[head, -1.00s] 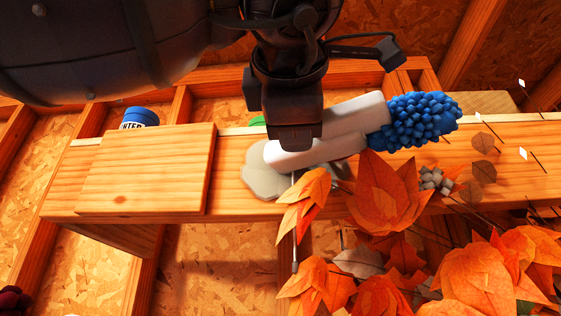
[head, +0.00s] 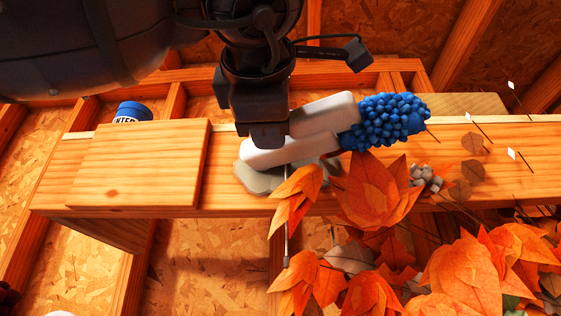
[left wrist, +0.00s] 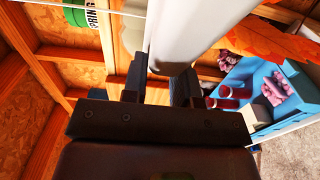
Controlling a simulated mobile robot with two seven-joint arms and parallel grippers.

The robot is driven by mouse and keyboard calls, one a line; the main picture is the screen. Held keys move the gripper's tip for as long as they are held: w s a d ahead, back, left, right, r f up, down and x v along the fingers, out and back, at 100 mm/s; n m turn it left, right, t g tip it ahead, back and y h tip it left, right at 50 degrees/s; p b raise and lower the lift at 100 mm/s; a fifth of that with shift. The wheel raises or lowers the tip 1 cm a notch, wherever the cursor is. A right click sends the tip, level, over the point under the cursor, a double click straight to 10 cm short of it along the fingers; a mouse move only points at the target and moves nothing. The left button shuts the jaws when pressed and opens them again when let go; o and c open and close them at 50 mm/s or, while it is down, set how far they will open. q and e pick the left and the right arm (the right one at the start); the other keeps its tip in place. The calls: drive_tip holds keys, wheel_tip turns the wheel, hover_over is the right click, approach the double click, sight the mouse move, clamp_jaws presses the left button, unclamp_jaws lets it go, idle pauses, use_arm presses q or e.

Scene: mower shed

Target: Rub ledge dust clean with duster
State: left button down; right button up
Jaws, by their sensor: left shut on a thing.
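The duster has a white handle (head: 322,113) and a blue fuzzy head (head: 388,121). My left gripper (head: 268,138) is shut on the handle above the wooden ledge (head: 225,187). The white handle also shows between the dark fingers in the left wrist view (left wrist: 180,35). A grey dust patch (head: 262,181) lies on the ledge beneath the gripper, partly hidden by the handle and leaves. The blue head points right, beyond the patch; I cannot tell whether it touches the ledge. My right gripper is not in view.
A wooden board (head: 130,168) lies left of the patch, with a blue-lidded can (head: 133,112) behind it. Orange leaves (head: 375,188) crowd the ledge's front right. Small grey cubes (head: 425,177) and pins with white tags stand right.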

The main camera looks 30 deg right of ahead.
use_arm(q)
drive_tip(key=w+a, duration=0.1)
drive_tip(key=a, duration=0.1)
drive_tip(key=shift+w+a+f, duration=0.1)
drive_tip(key=shift+w+a, duration=0.25)
drive_tip(key=shift+w, duration=0.05)
drive_tip(key=shift+w+a+b, duration=0.3)
drive_tip(key=shift+a, duration=0.1)
drive_tip(key=w+a, duration=0.3)
drive_tip(key=a, duration=0.2)
drive_tip(key=shift+a, duration=0.3)
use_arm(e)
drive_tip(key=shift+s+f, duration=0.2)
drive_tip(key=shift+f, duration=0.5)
